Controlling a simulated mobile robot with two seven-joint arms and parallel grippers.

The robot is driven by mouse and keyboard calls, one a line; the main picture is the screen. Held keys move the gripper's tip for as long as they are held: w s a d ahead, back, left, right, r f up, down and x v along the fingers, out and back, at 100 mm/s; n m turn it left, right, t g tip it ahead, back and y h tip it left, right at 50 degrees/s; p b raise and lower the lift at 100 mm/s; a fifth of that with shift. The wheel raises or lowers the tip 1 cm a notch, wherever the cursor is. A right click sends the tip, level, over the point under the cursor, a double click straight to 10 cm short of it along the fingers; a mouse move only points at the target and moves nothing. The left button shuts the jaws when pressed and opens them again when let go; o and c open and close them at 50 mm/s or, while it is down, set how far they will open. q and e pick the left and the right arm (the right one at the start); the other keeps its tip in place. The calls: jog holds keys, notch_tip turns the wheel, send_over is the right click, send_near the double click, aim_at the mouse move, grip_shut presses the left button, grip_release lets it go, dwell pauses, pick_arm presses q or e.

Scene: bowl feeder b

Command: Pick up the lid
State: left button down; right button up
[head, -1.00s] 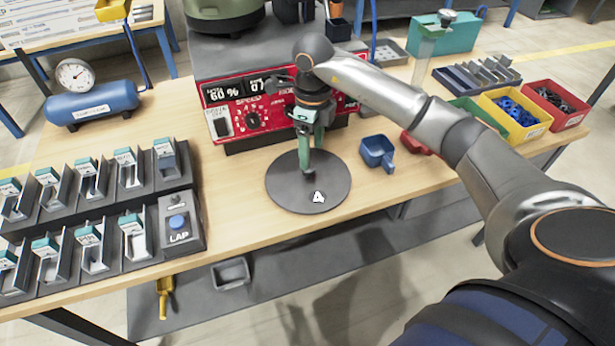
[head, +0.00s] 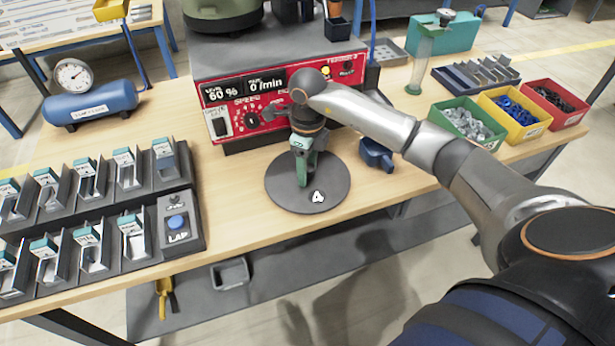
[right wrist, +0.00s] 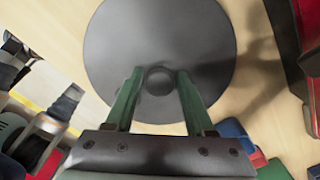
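The lid (head: 285,198) is a dark grey round disc lying flat on the wooden bench in front of the red control box, with a white "4" near its front edge. The right wrist view shows the disc (right wrist: 110,50) and its round dark knob (right wrist: 158,80). My right gripper (head: 303,184) points down over the lid. In the right wrist view its two green fingers (right wrist: 159,78) stand apart, one on each side of the knob, with narrow gaps seeming to show. In the head view its fingers hide the knob. My left gripper is not in view.
The red control box (head: 245,118) stands just behind the lid. Green (head: 468,124), yellow (head: 515,115) and red bins (head: 556,102) stand further right. A grey rack (head: 181,225) is to the left.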

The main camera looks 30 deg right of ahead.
grip_shut()
jog(key=shift+r, duration=0.15)
dwell(0.5)
